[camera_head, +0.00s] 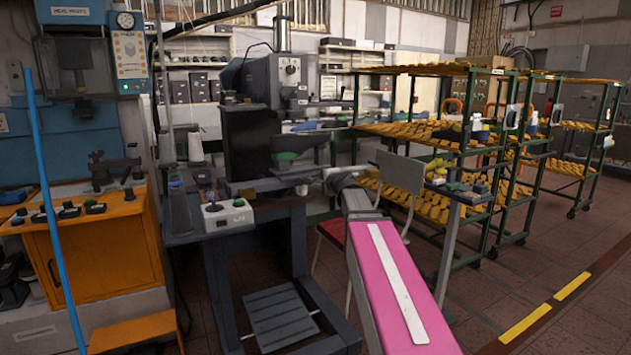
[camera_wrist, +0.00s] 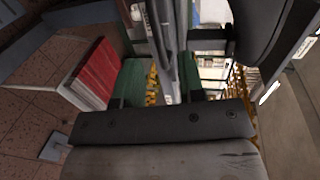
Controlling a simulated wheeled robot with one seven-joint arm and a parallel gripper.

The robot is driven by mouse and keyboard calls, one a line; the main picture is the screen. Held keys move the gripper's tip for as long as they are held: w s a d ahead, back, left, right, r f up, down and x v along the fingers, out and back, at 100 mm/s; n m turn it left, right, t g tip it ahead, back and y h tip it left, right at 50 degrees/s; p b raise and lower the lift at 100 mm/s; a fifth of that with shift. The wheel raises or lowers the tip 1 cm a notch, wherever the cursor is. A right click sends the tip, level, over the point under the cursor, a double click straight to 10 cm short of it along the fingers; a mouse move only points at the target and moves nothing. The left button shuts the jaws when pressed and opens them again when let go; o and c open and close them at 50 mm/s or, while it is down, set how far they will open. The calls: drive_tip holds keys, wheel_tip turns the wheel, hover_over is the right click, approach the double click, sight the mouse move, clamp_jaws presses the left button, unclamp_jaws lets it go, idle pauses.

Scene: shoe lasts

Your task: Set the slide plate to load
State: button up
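The dark grey machine (camera_head: 272,80) stands left of the middle in the head view. Under its head is a flat grey plate (camera_head: 262,186), which looks like the slide plate; a green-topped black piece (camera_head: 287,157) shows just above it. I cannot tell the plate's position on its travel. My gripper (camera_head: 334,175) is just right of the plate in the head view, small and partly hidden by my wrist. In the wrist view my gripper (camera_wrist: 162,85) has its two green-faced fingers apart. A grey bar shows between them; I cannot tell whether it touches either.
A white control box (camera_head: 228,215) sits on the bench before the machine. A grey-backed chair (camera_head: 400,175) with a red seat stands close to my arm. Green racks (camera_head: 470,130) of yellow lasts stand at right. Floor at far right is clear.

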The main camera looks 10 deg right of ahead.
drive_tip(key=x, duration=0.6)
clamp_jaws()
drive_tip(key=w+d, duration=0.2)
drive_tip(key=d, duration=0.5)
drive_tip(key=w+d, duration=0.2)
drive_tip(key=d, duration=0.5)
drive_tip(key=w+d, duration=0.3)
drive_tip(key=d, duration=0.4)
drive_tip(key=shift+d, duration=0.4)
unclamp_jaws()
